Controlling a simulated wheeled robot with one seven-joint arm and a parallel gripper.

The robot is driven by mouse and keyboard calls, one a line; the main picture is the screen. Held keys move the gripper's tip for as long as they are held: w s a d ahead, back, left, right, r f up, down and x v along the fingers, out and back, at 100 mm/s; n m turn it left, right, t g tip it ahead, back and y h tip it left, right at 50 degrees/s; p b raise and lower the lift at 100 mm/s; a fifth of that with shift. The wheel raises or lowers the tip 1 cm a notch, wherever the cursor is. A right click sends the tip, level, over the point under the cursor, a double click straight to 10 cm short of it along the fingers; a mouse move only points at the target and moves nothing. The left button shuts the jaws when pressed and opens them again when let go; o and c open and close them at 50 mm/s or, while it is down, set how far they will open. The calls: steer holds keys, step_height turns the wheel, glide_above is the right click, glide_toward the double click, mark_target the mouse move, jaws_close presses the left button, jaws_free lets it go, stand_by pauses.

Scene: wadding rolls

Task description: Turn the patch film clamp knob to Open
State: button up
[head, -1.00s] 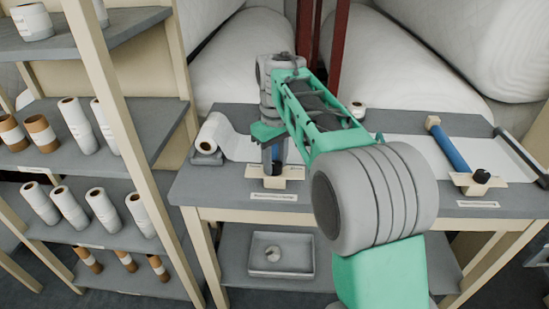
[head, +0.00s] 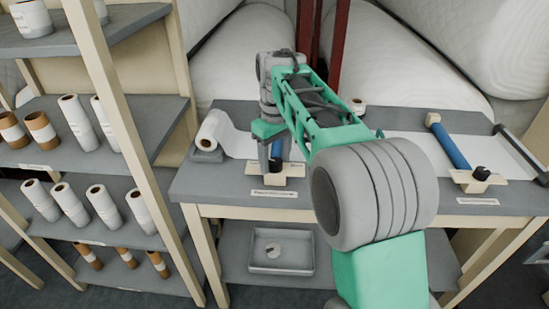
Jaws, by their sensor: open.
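My gripper (head: 269,156) points down at the left clamp on the workbench, and its jaws are open. The dark clamp knob (head: 276,163) shows right beside the fingers, partly hidden by them. I cannot tell whether the fingers touch it or which way it is turned. The knob sits on a cream clamp block (head: 290,171) at the front of the bench, above a small white label (head: 273,193) too small to read. A blue bar (head: 277,148) shows just behind the knob. A white film roll (head: 211,131) lies left of the gripper.
A similar clamp with a black knob (head: 481,173) and a blue bar (head: 450,146) stands at the bench's right. A shelf rack (head: 110,148) with several rolls is close on the left. A grey tray (head: 281,268) sits on the lower shelf. My arm hides the bench's middle.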

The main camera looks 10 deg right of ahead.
mark_target(275, 161)
steer(key=shift+r, duration=0.1)
step_height(275, 161, up, 7)
steer(key=shift+p, duration=0.4)
steer(key=shift+r, duration=0.3)
steer(key=shift+s+r, duration=0.1)
steer(key=s+f+m+t+p, duration=0.1)
steer(key=s+f, duration=0.4)
steer(key=s, duration=0.5)
steer(key=s+f+m+t+p, duration=0.2)
steer(key=s+f+m+p, duration=0.1)
steer(key=s, duration=0.7)
step_height(275, 161, down, 2)
steer(key=shift+a+f+m, duration=0.15)
steer(key=shift+m, duration=0.55)
